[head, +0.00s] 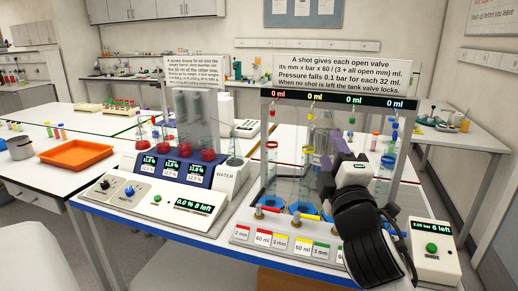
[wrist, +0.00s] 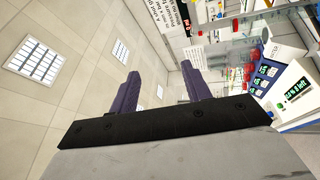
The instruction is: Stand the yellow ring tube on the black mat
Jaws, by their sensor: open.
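My gripper (head: 331,163) is in front of the glass-fronted shot rig in the head view, with my black and white wrist behind it. In the wrist view my gripper (wrist: 163,84) shows two purple fingers spread apart with nothing between them. My arm and gripper hide part of the rig's right side. I cannot make out the black mat in either view.
The rig (head: 262,150) has a row of coloured tags along its front. A pressure box (head: 436,262) stands to its right. A blue dispenser (head: 170,172) with red-based vessels stands to its left. An orange tray (head: 75,155) lies on the left bench.

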